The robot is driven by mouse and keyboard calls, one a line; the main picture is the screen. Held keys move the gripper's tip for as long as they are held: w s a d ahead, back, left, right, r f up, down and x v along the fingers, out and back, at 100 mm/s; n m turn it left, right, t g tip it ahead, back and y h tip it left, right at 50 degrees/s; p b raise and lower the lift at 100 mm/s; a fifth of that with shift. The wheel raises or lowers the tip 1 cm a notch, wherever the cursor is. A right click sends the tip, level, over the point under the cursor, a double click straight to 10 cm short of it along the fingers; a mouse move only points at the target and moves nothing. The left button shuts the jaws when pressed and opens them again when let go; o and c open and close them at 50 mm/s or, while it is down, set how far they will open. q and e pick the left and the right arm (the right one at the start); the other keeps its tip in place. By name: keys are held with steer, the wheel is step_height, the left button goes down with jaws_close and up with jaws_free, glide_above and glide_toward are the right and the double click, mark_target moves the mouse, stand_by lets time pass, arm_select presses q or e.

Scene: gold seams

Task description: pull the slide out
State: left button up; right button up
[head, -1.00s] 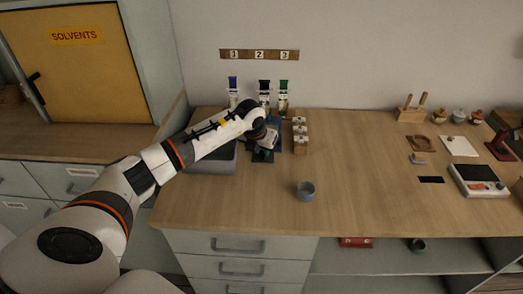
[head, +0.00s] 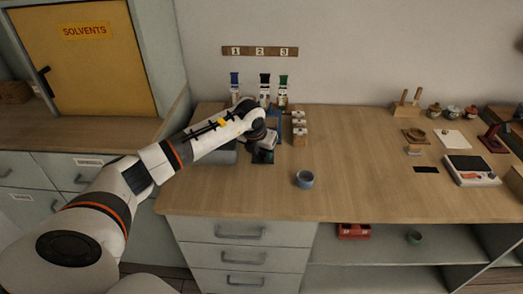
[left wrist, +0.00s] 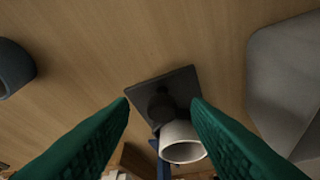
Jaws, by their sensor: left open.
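My left gripper (head: 263,154) is above the counter, in front of the row of dispensers (head: 264,90) with blue, black and green tops. In the left wrist view its green fingers (left wrist: 160,104) are open and spread apart. Between and beyond them shows a dark square plate (left wrist: 182,85) with a dark post and a white round cup-like part (left wrist: 182,142). The fingers seem to hold nothing; I cannot tell whether they touch that part. I cannot make out the slide as a separate piece; my arm hides part of that area. My right gripper is not in view.
A blue-grey cup (head: 304,179) stands on the counter to the right of the gripper, also in the left wrist view (left wrist: 14,70). A grey box (left wrist: 285,80) is on the other side. Small jars on wooden blocks (head: 299,127) stand close by. The counter's middle is clear.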

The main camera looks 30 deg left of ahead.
arm_select(q)
steer(key=b+v, duration=0.1)
steer(key=v, duration=1.1)
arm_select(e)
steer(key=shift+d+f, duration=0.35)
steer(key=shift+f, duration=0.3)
arm_select(q)
steer(key=shift+d, duration=0.1)
